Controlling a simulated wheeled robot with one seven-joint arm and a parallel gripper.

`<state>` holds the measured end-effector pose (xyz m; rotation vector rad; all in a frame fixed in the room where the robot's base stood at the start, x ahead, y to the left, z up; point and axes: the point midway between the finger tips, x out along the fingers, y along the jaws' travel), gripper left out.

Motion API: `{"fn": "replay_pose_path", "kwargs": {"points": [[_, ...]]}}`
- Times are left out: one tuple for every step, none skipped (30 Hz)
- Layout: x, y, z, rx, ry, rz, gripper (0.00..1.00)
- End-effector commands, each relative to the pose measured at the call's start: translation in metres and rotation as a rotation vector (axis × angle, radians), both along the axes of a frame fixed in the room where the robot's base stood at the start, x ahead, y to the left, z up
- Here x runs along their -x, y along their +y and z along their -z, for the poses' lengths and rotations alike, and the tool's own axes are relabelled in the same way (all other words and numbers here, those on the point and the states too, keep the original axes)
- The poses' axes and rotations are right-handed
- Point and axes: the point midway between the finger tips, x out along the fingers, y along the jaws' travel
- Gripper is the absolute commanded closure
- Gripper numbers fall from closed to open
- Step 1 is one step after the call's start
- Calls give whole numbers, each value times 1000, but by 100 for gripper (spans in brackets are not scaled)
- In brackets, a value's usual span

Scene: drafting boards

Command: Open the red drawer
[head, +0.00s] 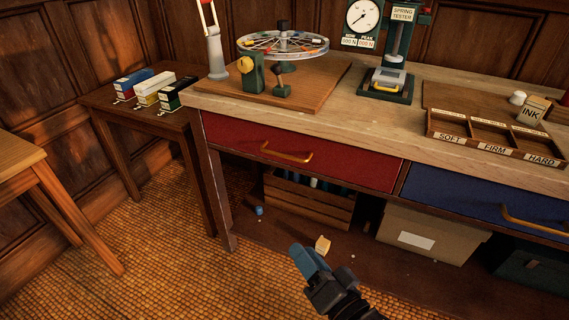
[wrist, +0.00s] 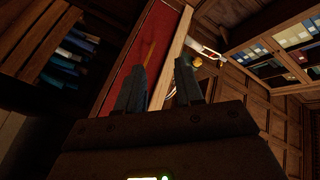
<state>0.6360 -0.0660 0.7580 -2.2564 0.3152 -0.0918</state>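The red drawer (head: 355,167) is shut, flush under the worktop at the left of the bench in the head view. Its brass bar handle (head: 287,155) is in the middle of its front. My gripper (head: 304,256) is in front of and below the drawer, clear of the handle. In the wrist view my gripper (wrist: 161,72) has its two fingers apart with nothing between them. The red drawer front (wrist: 155,40) runs ahead of the fingers there, and the handle (wrist: 150,47) shows just past the left finger, partly hidden.
A blue drawer (head: 465,200) is to the right. Below are a wooden crate (head: 310,205), a cardboard box (head: 425,235) and a small yellow block (head: 322,244). A side table (head: 130,110) stands at left. The worktop edge (head: 330,133) overhangs the drawer.

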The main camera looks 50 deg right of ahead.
Motion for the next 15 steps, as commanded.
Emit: {"fn": "replay_pose_path", "kwargs": {"points": [[-26,-16,10,-53,-44,25,64],[-39,-25,13,-89,-66,38,64],[-56,-37,15,-135,-96,54,64],[-68,-46,17,-169,-119,64,64],[-80,-56,18,-202,-141,75,64],[-96,-69,18,-244,-172,86,64],[-107,-79,18,-273,-193,93,64],[-117,-88,17,-301,-214,100,64],[-129,-101,16,-335,-239,110,64],[-138,-109,14,-358,-257,114,64],[-145,-118,12,-379,-274,119,64],[-154,-127,10,-405,-293,123,64],[-159,-134,9,-421,-305,127,64],[-164,-140,8,-436,-315,130,64],[-169,-146,5,-452,-329,132,64]]}}
